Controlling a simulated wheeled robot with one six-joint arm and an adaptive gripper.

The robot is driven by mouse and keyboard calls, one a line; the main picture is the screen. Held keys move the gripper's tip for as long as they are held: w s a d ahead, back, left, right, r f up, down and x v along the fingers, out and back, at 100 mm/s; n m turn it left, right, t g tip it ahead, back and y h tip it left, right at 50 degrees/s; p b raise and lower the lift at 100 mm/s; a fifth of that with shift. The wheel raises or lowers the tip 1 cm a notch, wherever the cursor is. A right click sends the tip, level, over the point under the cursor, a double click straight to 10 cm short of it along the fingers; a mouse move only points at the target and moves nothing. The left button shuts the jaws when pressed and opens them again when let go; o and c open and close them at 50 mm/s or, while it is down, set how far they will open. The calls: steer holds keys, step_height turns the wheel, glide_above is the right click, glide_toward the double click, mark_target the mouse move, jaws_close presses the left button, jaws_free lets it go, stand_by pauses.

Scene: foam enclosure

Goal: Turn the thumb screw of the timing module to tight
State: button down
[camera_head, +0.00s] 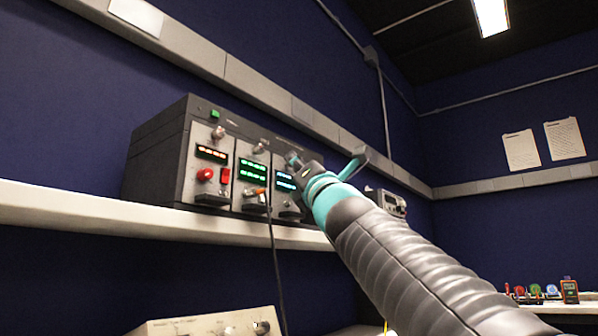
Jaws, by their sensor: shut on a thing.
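A dark instrument case (155,160) stands on a white shelf, with several panels side by side on its front. Each panel has a lit display and a thumb screw near its top. The left screw (218,132) and the middle screw (260,147) are in plain view. My gripper (295,162) is at the top of the right panel (283,194), shut on the thumb screw there. That screw is mostly hidden by the fingers. The panel labels are too small to read, so I cannot tell the timing module by name. The screw's angle is hidden too.
The shelf (75,206) runs under the case. A black cable (272,250) hangs from the middle panel past the shelf edge. Another instrument (392,203) stands behind my arm at right. A beige unit (205,325) is below. Small coloured items (535,292) sit at far right.

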steer(key=shift+s+a+r+m+g+h+p, duration=0.15)
steer(key=shift+m+g+h+p, duration=0.5)
steer(key=shift+m+h+p, duration=1.15)
steer(key=shift+s+r+m+g+h+p, duration=0.1)
steer(key=shift+r+m+g+h+p, duration=0.35)
steer(key=shift+m+h, duration=1.55)
steer(key=shift+s+a+m+g+h+p, duration=0.1)
steer(key=shift+m+g+h+p, duration=0.95)
steer(key=shift+m, duration=1.75)
steer(key=c, duration=1.1)
jaws_free()
steer(key=shift+w, duration=0.1)
steer(key=shift+f, duration=0.1)
steer(key=s, duration=0.4)
steer(key=s+d, duration=0.1)
steer(key=s, duration=0.3)
steer(key=s+f, duration=0.1)
steer(key=s, duration=0.3)
steer(key=shift+d, duration=0.35)
